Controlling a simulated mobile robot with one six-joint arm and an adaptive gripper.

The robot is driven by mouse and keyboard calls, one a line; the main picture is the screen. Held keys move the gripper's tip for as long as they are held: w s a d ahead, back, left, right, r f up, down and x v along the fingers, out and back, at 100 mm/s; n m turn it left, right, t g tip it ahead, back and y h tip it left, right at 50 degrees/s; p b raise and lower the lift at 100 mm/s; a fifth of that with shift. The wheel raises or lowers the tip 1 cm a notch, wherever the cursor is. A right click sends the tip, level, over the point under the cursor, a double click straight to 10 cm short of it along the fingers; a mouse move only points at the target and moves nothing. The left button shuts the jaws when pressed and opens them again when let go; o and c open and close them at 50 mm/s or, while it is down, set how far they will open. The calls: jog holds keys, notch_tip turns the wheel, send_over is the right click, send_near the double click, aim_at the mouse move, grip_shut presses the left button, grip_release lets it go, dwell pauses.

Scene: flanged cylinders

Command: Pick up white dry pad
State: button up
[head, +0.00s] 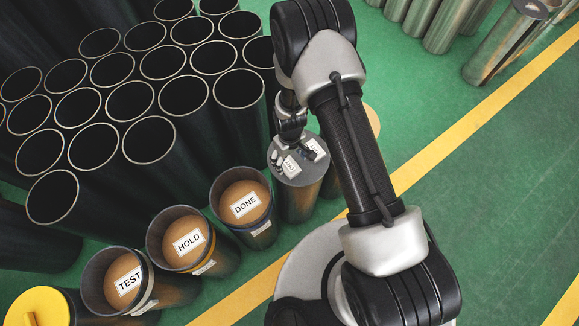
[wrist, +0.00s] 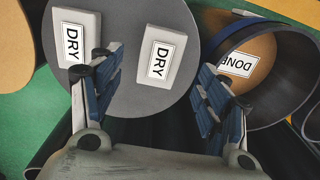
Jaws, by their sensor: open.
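Two white pads marked DRY lie on the flat grey top of a cylinder (wrist: 128,98). In the wrist view one white DRY pad (wrist: 181,72) lies ahead of the gap between my fingers. The other white DRY pad (wrist: 92,22) lies to its left, partly behind my left finger. My gripper (wrist: 157,65) is open and empty over the cylinder top. Whether the fingertips touch the top cannot be told. In the head view the pads show small, one nearer (head: 291,167) and one at the right (head: 317,148), beside my dark fingers.
A DONE cylinder (head: 219,184) stands left of the pad cylinder, with HOLD (head: 155,245) and TEST (head: 90,280) cylinders beyond it. Many open dark tubes (head: 150,118) crowd the left. The green floor (head: 500,180) at right is clear, crossed by a yellow line (head: 440,148).

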aim_at(289, 165)
notch_tip(289, 165, down, 4)
jog(key=shift+f+b, duration=0.25)
jog(key=shift+b, duration=0.5)
jog(key=shift+r, duration=0.1)
jog(key=c, duration=1.1)
jog(key=shift+o, duration=0.2)
jog(key=shift+r, duration=0.1)
notch_tip(289, 165, up, 20)
jog(key=p, duration=0.5)
jog(key=shift+p, duration=0.3)
